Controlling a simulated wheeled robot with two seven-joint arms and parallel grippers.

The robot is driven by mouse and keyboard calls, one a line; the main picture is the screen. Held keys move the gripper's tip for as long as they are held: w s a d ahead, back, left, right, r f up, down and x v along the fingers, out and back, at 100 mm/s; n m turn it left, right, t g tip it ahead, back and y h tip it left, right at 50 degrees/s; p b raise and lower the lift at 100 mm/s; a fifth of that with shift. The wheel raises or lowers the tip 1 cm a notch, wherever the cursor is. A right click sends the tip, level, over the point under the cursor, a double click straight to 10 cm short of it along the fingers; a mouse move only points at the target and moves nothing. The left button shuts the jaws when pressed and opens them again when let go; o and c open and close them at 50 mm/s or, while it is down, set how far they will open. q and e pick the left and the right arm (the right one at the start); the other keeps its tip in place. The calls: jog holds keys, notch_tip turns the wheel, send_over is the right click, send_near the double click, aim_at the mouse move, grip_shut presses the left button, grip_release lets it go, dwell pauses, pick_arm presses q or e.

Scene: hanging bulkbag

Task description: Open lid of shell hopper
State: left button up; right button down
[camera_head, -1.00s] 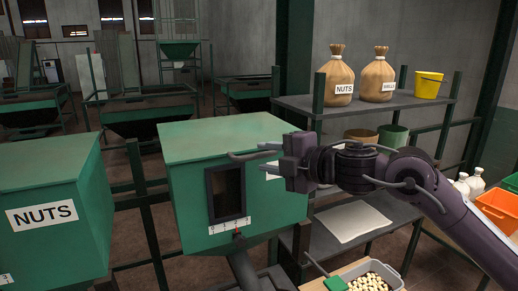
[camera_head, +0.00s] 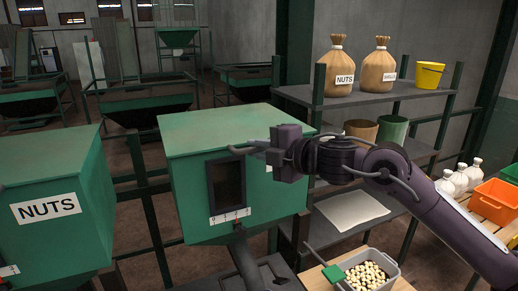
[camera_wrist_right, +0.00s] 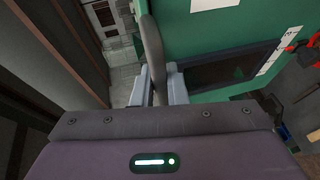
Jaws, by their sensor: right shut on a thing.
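The green hopper (camera_head: 190,205) in the middle has a dark front window and a flat green lid (camera_head: 215,128) lying closed on top. A grey bar handle (camera_head: 239,149) stands out at its upper front edge. My right gripper (camera_head: 263,150) is at this handle, in front of the hopper's right part. In the right wrist view the fingers (camera_wrist_right: 157,88) are shut on the handle (camera_wrist_right: 152,42), which passes between them. The white label on this hopper is mostly hidden behind my gripper, so its word cannot be read. My left gripper is not in view.
A green hopper marked NUTS (camera_head: 75,240) stands at the left. At the right a shelf (camera_head: 375,95) holds two sacks and a yellow bucket (camera_head: 430,75). A grey tub of nuts (camera_head: 370,272) and an orange crate (camera_head: 495,202) stand lower right.

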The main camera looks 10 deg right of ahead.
jog(key=shift+r, duration=0.1)
jog(key=w+a+r+p, duration=0.1)
jog(key=w+r+p, duration=0.1)
jog(key=r, duration=0.8)
jog(key=w+a+r+p, duration=0.1)
jog(key=w+r+p, duration=0.2)
jog(key=r, duration=0.7)
jog(key=shift+w+r, duration=0.2)
jog(key=shift+w, duration=0.45)
